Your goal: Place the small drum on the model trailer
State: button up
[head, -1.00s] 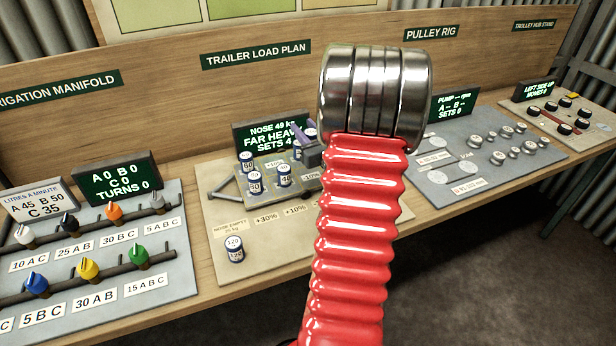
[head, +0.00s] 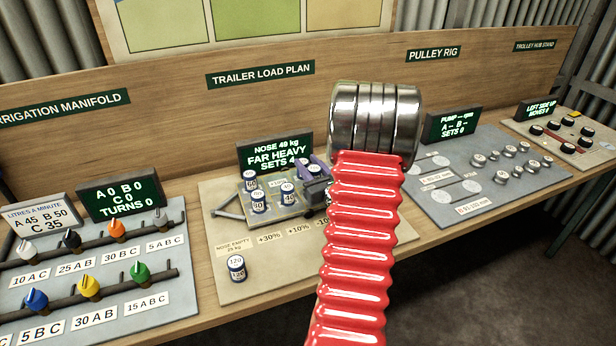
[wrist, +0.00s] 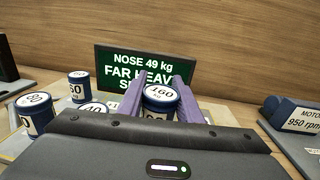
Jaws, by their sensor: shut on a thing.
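My gripper (wrist: 163,84) has two purple fingers, shut on a blue drum with a white top marked 160 (wrist: 160,98). In the head view my gripper (head: 312,172) is at the right part of the model trailer (head: 285,211), and my red arm partly hides it. I cannot tell whether the held drum touches the trailer. Blue-and-white drums marked 60 (head: 250,181), 80 (head: 258,203) and 40 (head: 287,194) stand on the trailer. In the wrist view the 80 drum (wrist: 34,114) and the 60 drum (wrist: 78,87) are left of my gripper.
A drum marked 120 (head: 237,269) stands on the board in front of the trailer. A display (head: 275,152) behind reads NOSE 49 kg, FAR HEAVY. The irrigation manifold (head: 90,270) is to the left, the pulley rig (head: 470,187) to the right.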

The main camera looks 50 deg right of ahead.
jog(key=shift+f, duration=2.05)
jog(key=shift+f, duration=0.1)
jog(key=o, duration=1.1)
jog(key=v, duration=1.2)
jog(key=shift+a, duration=0.1)
